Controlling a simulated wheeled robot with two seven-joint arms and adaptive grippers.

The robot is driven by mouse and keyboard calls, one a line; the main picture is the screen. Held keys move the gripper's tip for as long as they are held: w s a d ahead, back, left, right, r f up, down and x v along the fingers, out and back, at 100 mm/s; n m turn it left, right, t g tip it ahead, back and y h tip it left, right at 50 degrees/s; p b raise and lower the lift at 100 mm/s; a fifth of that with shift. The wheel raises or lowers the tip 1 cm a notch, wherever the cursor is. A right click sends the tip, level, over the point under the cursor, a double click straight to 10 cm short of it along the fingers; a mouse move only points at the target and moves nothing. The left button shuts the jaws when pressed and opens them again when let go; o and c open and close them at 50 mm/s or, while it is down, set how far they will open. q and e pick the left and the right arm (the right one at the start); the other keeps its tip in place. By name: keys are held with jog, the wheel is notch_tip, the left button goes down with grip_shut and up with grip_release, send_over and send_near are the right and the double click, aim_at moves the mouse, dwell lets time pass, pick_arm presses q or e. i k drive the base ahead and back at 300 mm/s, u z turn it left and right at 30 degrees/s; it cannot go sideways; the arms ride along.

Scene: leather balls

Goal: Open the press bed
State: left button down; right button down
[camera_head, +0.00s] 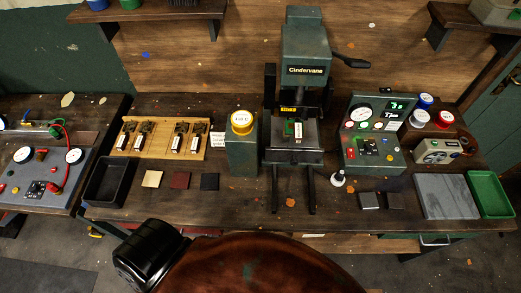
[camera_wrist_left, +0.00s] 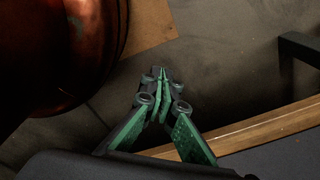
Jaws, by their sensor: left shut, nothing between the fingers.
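The press (camera_head: 305,45), dark green and marked "Cindervane", stands upright at the back middle of the bench. Its bed (camera_head: 308,157) is a dark block low in front, below the press head, with two dark rails (camera_head: 309,195) running forward from it. A small dark piece with a white label (camera_head: 298,130) sits on the bed. My left gripper (camera_wrist_left: 163,76), green and dark, is shut and empty in the left wrist view, over the floor beside a wooden edge and apart from the press. Neither gripper shows in the head view.
A wooden rack (camera_head: 160,150), black tray (camera_head: 106,180), grey slab (camera_head: 447,196) and green tray (camera_head: 490,194) share the bench.

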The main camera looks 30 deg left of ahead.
aim_at(282, 148)
jog(key=u, duration=0.7)
jog(key=k, duration=1.3)
jog(key=u, duration=0.45)
jog(key=i, duration=0.65)
jog(key=z, duration=0.15)
